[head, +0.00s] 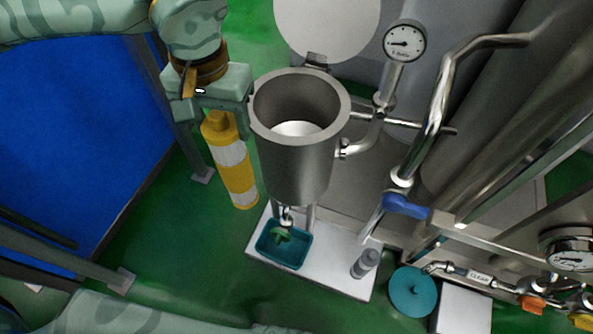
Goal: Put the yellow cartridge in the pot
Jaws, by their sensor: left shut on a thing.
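The yellow cartridge (239,178), with white bands, hangs nearly upright and slightly tilted from my left gripper (214,112). The gripper is shut on its top end, and the jaws hide part of that end. The pot (295,165) is a grey metal vessel just to the right of the cartridge. Its round lid (328,22) is swung open at the back, and something white shows inside at the bottom. The cartridge is outside the pot, beside its left wall. My right gripper is not in view.
A pressure gauge (405,43) and steel pipes (433,125) stand right of the pot. A teal tray (284,246) sits below it on a white base (335,262). A blue panel (75,140) is at left. Green floor shows between.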

